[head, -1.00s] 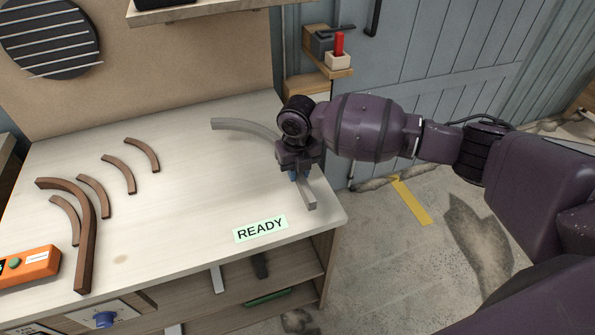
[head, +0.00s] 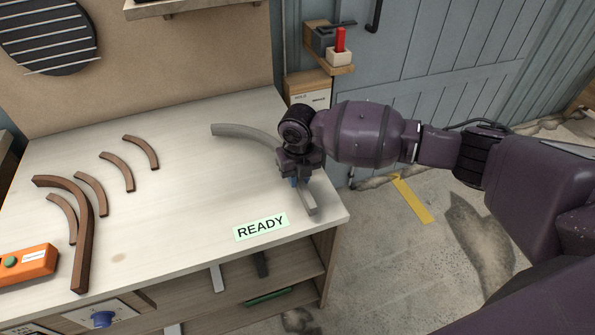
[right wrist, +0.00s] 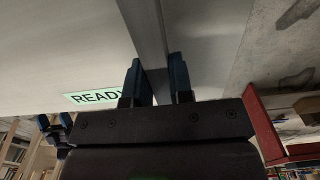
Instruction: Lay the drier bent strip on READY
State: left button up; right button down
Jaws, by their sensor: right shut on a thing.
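A grey curved strip (head: 240,130) runs along the right side of the bench, its near end close to the front right corner. My right gripper (head: 298,178) is shut on it nearer that end; in the right wrist view the strip (right wrist: 151,40) passes between the blue fingers (right wrist: 157,88). I cannot tell whether the strip touches the bench. The green READY label (head: 261,227) lies at the front edge, left of the strip's near end. A large brown bent strip (head: 86,230) lies at the left. My left gripper seems to show small in the right wrist view (right wrist: 55,125).
Several short brown curved pieces (head: 141,152) lie on the left of the bench (head: 190,190). An orange box (head: 28,265) with a green button sits at the front left. The bench middle is clear. A shelf (head: 185,9) hangs above the back.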

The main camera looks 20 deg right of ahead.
jog(key=shift+f, duration=0.55)
dwell(0.7)
jog(key=c, duration=0.9)
grip_release()
